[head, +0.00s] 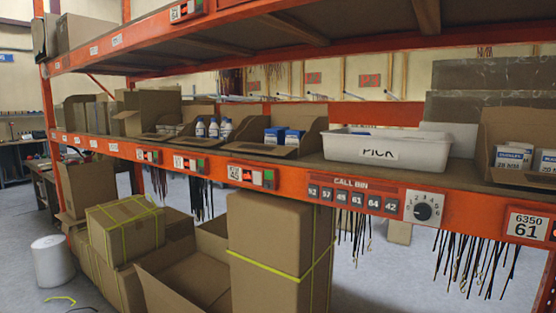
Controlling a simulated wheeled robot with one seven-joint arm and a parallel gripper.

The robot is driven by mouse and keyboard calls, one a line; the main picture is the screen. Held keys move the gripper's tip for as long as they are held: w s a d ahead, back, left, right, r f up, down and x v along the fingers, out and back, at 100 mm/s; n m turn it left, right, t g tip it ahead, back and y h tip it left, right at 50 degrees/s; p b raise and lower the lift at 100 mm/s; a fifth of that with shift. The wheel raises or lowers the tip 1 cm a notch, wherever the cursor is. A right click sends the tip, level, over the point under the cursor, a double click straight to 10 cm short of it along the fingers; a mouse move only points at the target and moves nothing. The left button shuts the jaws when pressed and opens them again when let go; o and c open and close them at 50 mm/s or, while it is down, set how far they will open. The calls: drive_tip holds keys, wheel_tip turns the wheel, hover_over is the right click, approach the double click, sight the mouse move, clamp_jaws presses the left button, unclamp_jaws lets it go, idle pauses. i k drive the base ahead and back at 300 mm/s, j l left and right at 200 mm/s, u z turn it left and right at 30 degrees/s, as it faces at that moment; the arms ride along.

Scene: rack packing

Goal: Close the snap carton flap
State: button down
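No carton in view is readably marked as snap, so I cannot tell which one is the snap carton. On the middle shelf, an open-fronted brown carton (520,125) at the right edge holds small white and blue boxes (512,158). Another open-fronted carton (305,128) holds blue and white packs (285,137). A third one, left of it, holds white bottles with blue caps (213,128). Their low front flaps lie in front of the contents. My gripper is not in view.
A white bin marked PICK (432,154) stands on the orange rack's middle shelf. A CALL BIN panel with a dial (424,208) is on the shelf's front beam. Dark ties (485,265) hang below. Strapped boxes (270,235) and an open carton (185,283) stand underneath.

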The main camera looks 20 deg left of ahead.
sight(277, 151)
drive_tip(key=i+j, duration=0.15)
drive_tip(key=j, duration=0.3)
drive_tip(key=i+j+z, duration=0.15)
drive_tip(key=j, duration=0.3)
drive_tip(key=i+j, duration=0.2)
drive_tip(key=j, duration=0.3)
drive_tip(key=i+j+z, duration=0.1)
drive_tip(key=j, duration=0.35)
drive_tip(key=i+j+z, duration=0.1)
drive_tip(key=j, duration=0.4)
drive_tip(key=i+j, duration=0.2)
drive_tip(key=j, duration=0.3)
drive_tip(key=i+j+z, duration=0.1)
drive_tip(key=j, duration=0.4)
drive_tip(key=i+j, duration=0.1)
drive_tip(key=j, duration=0.4)
drive_tip(key=z, duration=0.05)
